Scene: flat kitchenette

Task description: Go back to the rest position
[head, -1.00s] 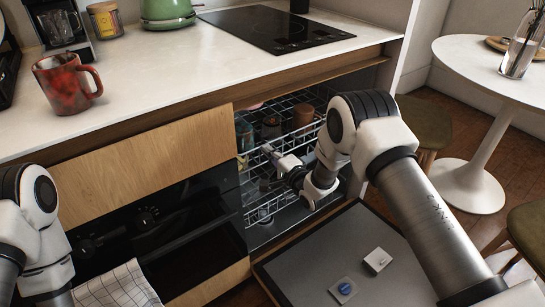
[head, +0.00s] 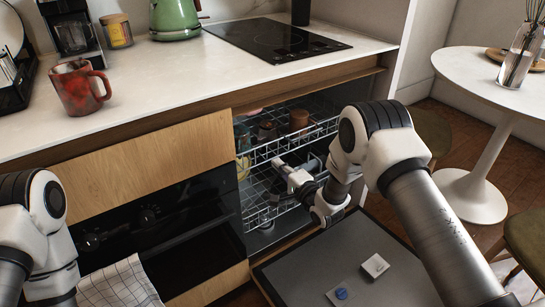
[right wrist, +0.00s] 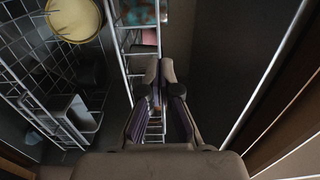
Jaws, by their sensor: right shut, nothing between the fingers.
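My right arm reaches into the open dishwasher from the right. Its gripper (head: 279,164) is at the front of the upper wire rack (head: 262,152), just below its front edge in the picture. In the right wrist view the gripper's fingers (right wrist: 160,72) are together with nothing between them. Racks show beyond them; I cannot tell whether the fingers touch a wire. My left arm (head: 40,235) shows at the left edge, but its gripper is out of view.
The lowered dishwasher door (head: 305,275) holds a white box (head: 375,265) and a blue-marked tablet (head: 341,293). The upper rack carries a brown cup (head: 299,118). A red mug (head: 78,88) stands on the counter (head: 165,75). A round table (head: 470,60) stands at right.

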